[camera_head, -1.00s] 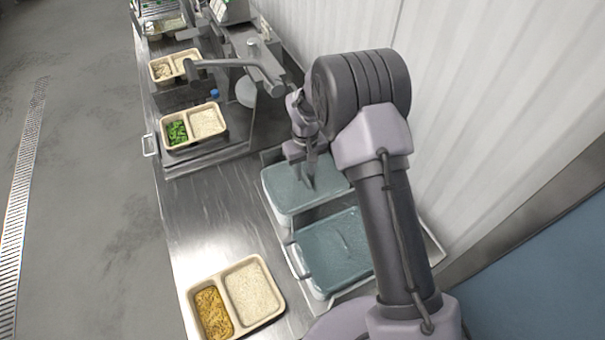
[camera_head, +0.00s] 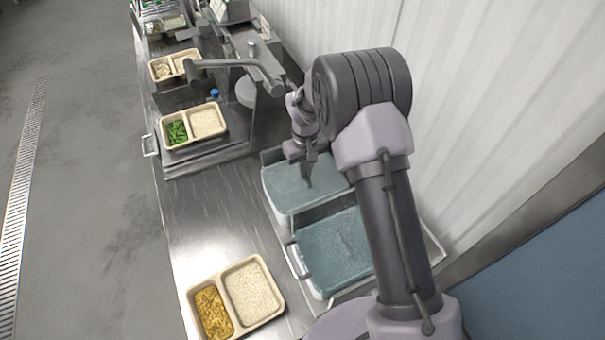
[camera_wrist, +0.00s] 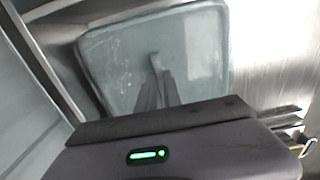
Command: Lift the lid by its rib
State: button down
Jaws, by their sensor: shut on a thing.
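Two containers with blue-green translucent lids stand side by side on the steel counter. My gripper (camera_head: 309,178) points down at the middle of the far lid (camera_head: 285,190) and is shut on its rib. In the wrist view the fingers (camera_wrist: 157,92) meet at the rib (camera_wrist: 154,62), and the lid (camera_wrist: 200,50) spreads around them. The lid appears to sit on its container; any gap beneath it cannot be told. The near lid (camera_head: 325,255) lies just in front, clear of my gripper.
A tray with yellow food and rice (camera_head: 243,295) lies at the counter's front. A tray with greens and rice (camera_head: 194,126) sits on a raised platform, and another tray (camera_head: 172,66) stands farther back. A pale wall (camera_head: 480,90) rises on the right. Bare counter (camera_head: 205,215) lies left of the containers.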

jog(key=shift+r+p, duration=0.4)
jog(key=shift+p, duration=0.55)
